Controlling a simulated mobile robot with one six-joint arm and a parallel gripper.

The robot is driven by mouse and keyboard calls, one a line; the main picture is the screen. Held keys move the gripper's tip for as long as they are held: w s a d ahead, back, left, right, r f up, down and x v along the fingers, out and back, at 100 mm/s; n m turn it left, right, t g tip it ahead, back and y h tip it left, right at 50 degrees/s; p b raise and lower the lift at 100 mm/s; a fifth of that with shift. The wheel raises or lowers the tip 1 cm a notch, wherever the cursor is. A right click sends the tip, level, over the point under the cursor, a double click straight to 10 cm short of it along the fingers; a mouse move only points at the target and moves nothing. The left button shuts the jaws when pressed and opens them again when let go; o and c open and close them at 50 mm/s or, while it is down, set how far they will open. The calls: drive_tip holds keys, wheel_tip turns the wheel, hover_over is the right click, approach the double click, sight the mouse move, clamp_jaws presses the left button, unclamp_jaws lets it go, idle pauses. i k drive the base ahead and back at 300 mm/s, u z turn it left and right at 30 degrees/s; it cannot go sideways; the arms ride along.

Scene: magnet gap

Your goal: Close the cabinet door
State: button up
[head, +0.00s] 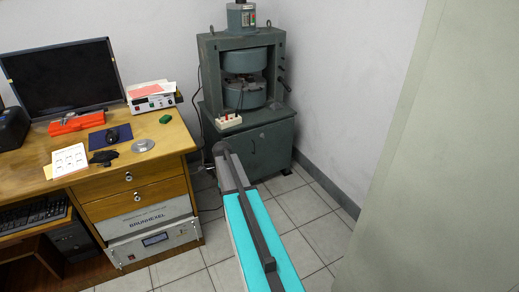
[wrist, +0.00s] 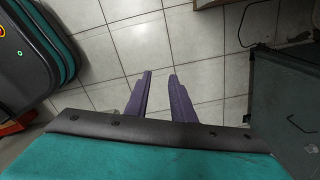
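The grey-green cabinet (head: 262,152) stands on the floor under the magnet, with small handles on its front. My arm hides part of its left side, and I cannot tell how far a door stands ajar. In the wrist view a dark grey-green cabinet panel (wrist: 285,105) with a thin handle is at the right edge. My gripper (wrist: 160,76) points over the tiled floor, left of that panel and apart from it. Its two purple fingers have a narrow gap between them and hold nothing. I cannot make out the fingers in the head view.
A wooden desk (head: 165,146) with a monitor and instruments stands at left. The magnet (head: 244,75) sits on the cabinet, with a socket strip (head: 228,122) at the front edge. A pale panel (head: 440,150) fills the right. Tiled floor (head: 308,205) is clear before the cabinet.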

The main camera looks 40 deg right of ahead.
sight(260, 157)
drive_tip(key=z, duration=0.4)
drive_tip(key=i, duration=1.65)
